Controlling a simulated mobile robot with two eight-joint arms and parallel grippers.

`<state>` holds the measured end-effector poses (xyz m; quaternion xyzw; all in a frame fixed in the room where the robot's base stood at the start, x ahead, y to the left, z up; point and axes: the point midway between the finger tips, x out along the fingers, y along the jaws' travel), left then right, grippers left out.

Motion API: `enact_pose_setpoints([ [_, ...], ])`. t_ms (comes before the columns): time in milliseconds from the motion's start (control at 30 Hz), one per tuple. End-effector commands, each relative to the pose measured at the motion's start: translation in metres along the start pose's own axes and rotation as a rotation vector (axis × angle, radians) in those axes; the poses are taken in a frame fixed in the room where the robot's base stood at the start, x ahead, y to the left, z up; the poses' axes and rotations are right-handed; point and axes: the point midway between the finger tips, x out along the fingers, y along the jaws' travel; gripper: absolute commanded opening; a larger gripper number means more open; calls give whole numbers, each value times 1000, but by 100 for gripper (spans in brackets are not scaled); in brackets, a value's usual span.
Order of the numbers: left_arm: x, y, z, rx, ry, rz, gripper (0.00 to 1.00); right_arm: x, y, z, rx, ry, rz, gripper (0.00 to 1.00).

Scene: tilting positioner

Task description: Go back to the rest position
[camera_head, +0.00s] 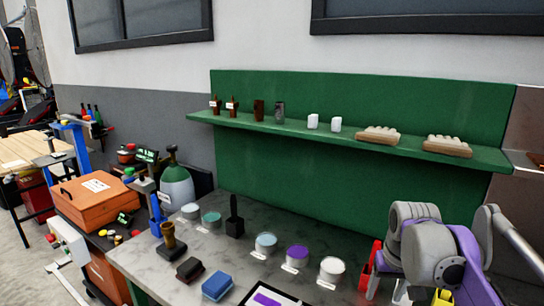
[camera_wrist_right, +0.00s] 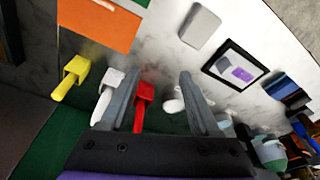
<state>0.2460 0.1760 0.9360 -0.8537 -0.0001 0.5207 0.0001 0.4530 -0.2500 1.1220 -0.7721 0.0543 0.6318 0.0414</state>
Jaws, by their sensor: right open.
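My right arm (camera_head: 435,245), grey and purple, comes in at the right of the head view, over the right end of the grey marbled workbench (camera_head: 150,262). Its fingers do not show clearly there. In the right wrist view my right gripper (camera_wrist_right: 159,80) is open, its two grey fingers apart with nothing clamped. A red handled tool (camera_wrist_right: 144,97) shows between the fingers, and I cannot tell how far below it lies. It also shows in the head view beside my arm (camera_head: 370,266). My left gripper is not in view.
White (camera_wrist_right: 108,95) and yellow (camera_wrist_right: 74,76) tools sit near the red one. Several lidded tubs (camera_head: 297,254), a blue block (camera_head: 218,285) and a black-framed tray (camera_head: 246,295) are on the bench. A green shelf (camera_head: 340,138) runs behind. An orange case (camera_head: 95,200) stands left.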

Motion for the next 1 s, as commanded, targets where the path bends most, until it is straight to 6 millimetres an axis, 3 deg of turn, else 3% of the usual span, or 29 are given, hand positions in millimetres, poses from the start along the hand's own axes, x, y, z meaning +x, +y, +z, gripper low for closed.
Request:
enact_pose_setpoints([
  [33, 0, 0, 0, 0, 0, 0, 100, 8, -8, 22, -15, 24, -3, 63],
  [300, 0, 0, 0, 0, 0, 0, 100, 66, -34, 138, -78, 158, -24, 63],
  [500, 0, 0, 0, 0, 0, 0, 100, 115, -43, 214, -114, 239, -41, 63],
  [633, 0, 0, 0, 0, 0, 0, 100, 133, -44, 239, -124, 265, -47, 63],
  [1000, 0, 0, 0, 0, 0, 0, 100, 133, -44, 239, -124, 265, -47, 63],
])
